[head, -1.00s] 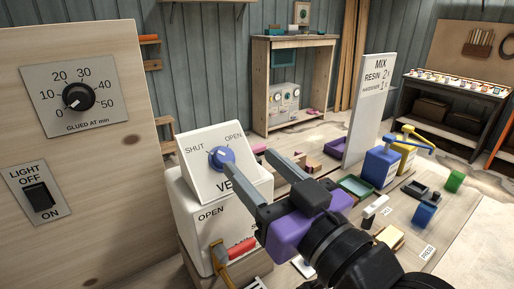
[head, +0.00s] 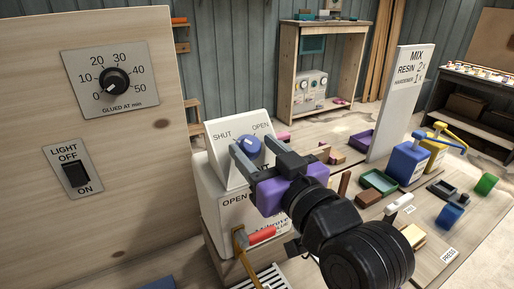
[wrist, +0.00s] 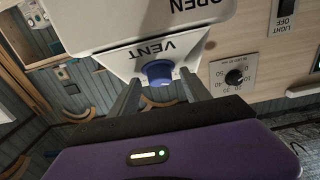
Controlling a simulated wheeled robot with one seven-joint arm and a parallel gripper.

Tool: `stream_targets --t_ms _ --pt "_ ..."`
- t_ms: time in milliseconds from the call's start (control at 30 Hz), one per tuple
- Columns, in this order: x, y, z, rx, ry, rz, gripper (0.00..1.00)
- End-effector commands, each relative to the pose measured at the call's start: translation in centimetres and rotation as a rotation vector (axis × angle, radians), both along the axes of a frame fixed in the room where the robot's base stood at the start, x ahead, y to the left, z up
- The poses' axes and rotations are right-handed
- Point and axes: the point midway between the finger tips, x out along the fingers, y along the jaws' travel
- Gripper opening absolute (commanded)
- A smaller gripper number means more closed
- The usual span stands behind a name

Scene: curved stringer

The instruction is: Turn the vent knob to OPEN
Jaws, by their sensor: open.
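The vent knob (head: 249,146) is blue and round with a white mark, on the sloped face of a white vent box (head: 222,170). SHUT is printed to its upper left and OPEN to its upper right. The mark is near the knob's top; its exact angle is too small to tell. My gripper (head: 253,148) is open, its two grey fingers reaching toward the knob from the front. In the wrist view, which is upside down, the knob (wrist: 159,72) shows between the fingers (wrist: 160,78). I cannot tell whether they touch it.
A lower white box (head: 215,195) with another OPEN label and a red-handled lever (head: 261,235) sits below. A wooden panel (head: 135,200) with a dial (head: 115,82) and light switch (head: 76,174) stands left. The bench at right holds dispensers (head: 409,160) and several small blocks.

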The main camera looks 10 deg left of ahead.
Motion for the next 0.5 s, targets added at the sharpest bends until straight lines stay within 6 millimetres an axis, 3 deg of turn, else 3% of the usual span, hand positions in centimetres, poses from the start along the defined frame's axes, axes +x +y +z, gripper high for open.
stream_targets --t_ms 133,400,500 --pt "-0.01 0.0 -0.01 0.0 0.0 0.0 0.55" --pt "-0.03 -0.01 -0.01 0.0 0.0 0.0 0.04" --pt "-0.04 -0.01 -0.01 0.0 0.0 0.0 0.0"
